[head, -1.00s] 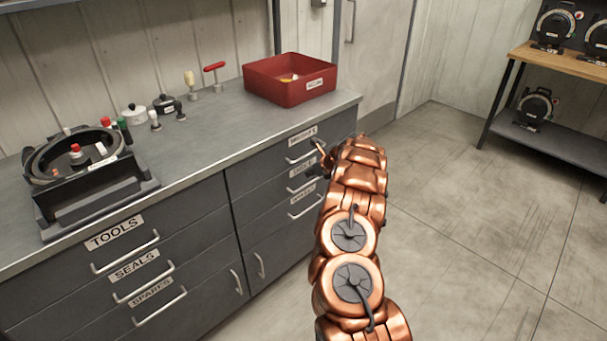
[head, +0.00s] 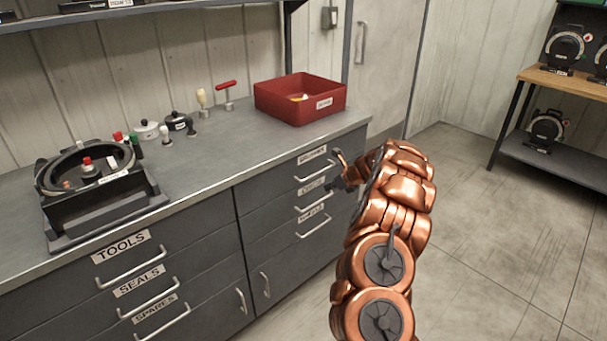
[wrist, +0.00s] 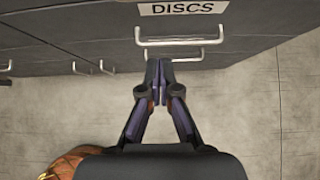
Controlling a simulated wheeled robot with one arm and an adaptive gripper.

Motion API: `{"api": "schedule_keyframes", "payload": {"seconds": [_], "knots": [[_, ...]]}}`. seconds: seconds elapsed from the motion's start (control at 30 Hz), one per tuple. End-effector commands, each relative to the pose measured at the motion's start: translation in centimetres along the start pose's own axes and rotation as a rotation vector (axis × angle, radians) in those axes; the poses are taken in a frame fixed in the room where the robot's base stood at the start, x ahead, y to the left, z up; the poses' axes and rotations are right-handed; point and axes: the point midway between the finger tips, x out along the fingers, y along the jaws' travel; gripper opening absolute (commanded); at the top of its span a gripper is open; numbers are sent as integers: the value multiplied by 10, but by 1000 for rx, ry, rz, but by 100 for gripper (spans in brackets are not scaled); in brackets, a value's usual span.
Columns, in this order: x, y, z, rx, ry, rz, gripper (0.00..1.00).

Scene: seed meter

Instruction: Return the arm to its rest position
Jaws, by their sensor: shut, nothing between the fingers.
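My copper arm rises from the bottom right of the head view and bends toward the drawer fronts. My gripper (head: 345,173) is dark and small there, in front of the right-hand drawer stack. In the wrist view my gripper (wrist: 159,85) has its two fingers together with nothing between them. Its tips appear just below a drawer handle (wrist: 168,38) under the DISCS label (wrist: 190,8). I cannot tell whether the tips touch anything.
The grey workbench (head: 240,143) carries a black seed meter housing (head: 100,195), a red bin (head: 300,100), a red-handled tool (head: 227,90) and small pots. The drawers look shut. A shelf unit (head: 540,85) stands at the right. The floor (head: 475,215) between is clear.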

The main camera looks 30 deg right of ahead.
Motion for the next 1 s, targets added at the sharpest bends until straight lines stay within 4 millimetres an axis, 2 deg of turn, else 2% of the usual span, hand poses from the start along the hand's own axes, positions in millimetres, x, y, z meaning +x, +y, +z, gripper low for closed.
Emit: {"api": "schedule_keyframes", "payload": {"seconds": [0.23,0.37,0.5,0.7,0.87,1.0], "knots": [[-2,5,4,-13,-1,8,0],[-8,34,23,-98,-2,56,0],[-25,92,56,-276,-10,144,0],[-58,181,89,-568,-18,278,0],[-92,247,101,-804,-25,376,0],[-124,299,102,-1009,-30,457,0]]}}
